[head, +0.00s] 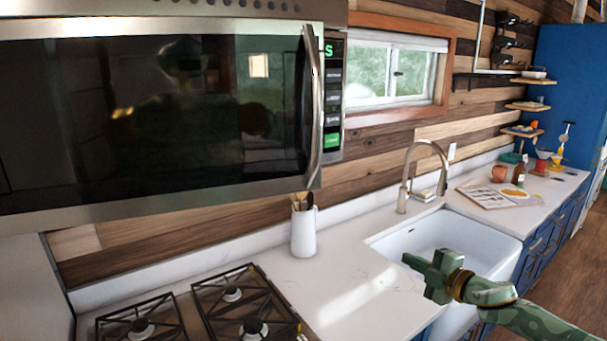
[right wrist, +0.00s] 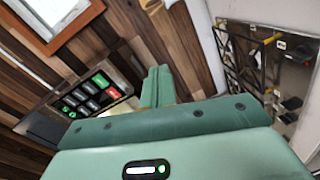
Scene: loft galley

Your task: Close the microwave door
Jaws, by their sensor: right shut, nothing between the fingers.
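The microwave door (head: 150,125), dark glass in a steel frame, fills the upper left of the head view. Its curved vertical handle (head: 316,100) is at its right edge. The door appears to stand out from the body, ajar, with its free edge in front of the control panel (head: 333,95); the gap is hidden. The panel also shows in the right wrist view (right wrist: 95,95). My right gripper (head: 412,261) is shut and empty, over the counter by the sink, below and right of the door and apart from it. Its closed fingers show in the wrist view (right wrist: 157,75).
A stove (head: 215,310) with black grates lies below the microwave. A white utensil jar (head: 304,232) stands on the counter, left of the sink (head: 445,240) and its tall faucet (head: 407,175). The air between gripper and door looks clear.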

